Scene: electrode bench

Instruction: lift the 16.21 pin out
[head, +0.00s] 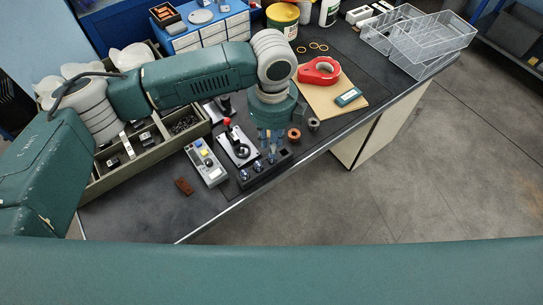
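A dark pin block (259,174) sits near the front edge of the bench, with several pins standing in a row in its holes. A pin (243,175) with a pale bluish top stands at its left end. Labels are too small to read, so I cannot tell which pin is 16.21. My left gripper (271,146) points down over the right part of the block. Its fingers overlap the pins there, and I cannot tell whether it is open, shut or holding one. My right gripper is not in view.
A grey control box (205,163) and a lever press (237,147) with a red knob stand left of the block. Two small rings lie to the right, one copper-coloured (294,134). Behind are a board (326,101) with a red tape dispenser (319,70) and clear trays (440,45).

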